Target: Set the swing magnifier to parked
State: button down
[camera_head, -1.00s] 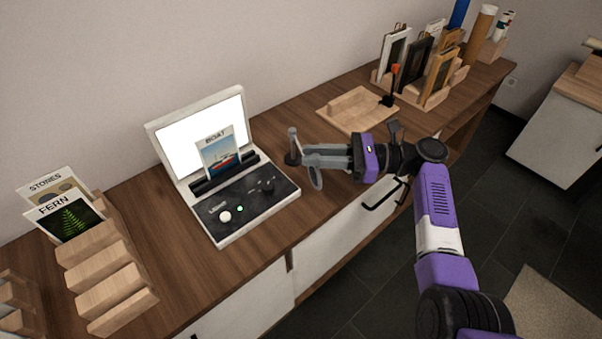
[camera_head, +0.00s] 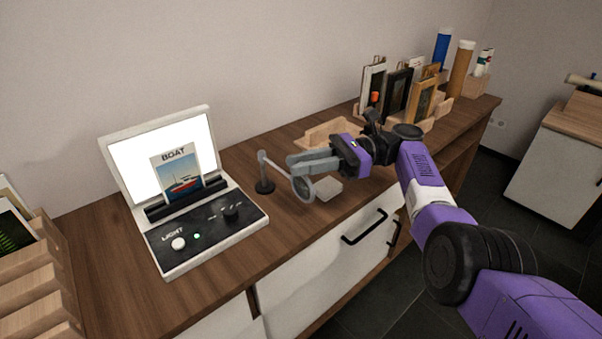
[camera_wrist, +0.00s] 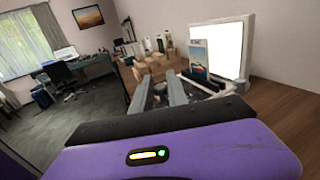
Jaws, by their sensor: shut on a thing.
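The swing magnifier has a dark-based post (camera_head: 265,186), a thin grey arm and a round clear lens in a grey ring (camera_head: 302,188). It stands on the wooden counter, right of the light panel. Its lens ring hangs upright to the right of the post, above the counter's front part. My gripper (camera_head: 290,164) reaches in from the right and is shut on the magnifier near the lens ring. The fingers hide the exact contact. In the wrist view my gripper (camera_wrist: 162,88) points toward the counter; the magnifier cannot be made out clearly there.
The light panel (camera_head: 208,240) with a BOAT card (camera_head: 178,172) stands left of the magnifier. A wooden tray (camera_head: 330,133) lies behind my gripper; frames (camera_head: 398,93) stand farther right. A wooden rack (camera_head: 30,275) is at far left. Drawer handles (camera_head: 365,228) jut from the front.

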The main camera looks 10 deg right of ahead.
jog(key=shift+d, duration=0.1)
dwell(0.4)
jog(key=c, duration=1.4)
grip_release()
jog(key=shift+o, duration=0.2)
jog(key=shift+w, duration=0.1)
jog(key=w+d+b, duration=0.1)
jog(key=d+b, duration=0.6)
jog(key=b, duration=0.7)
jog(key=shift+d, duration=0.35)
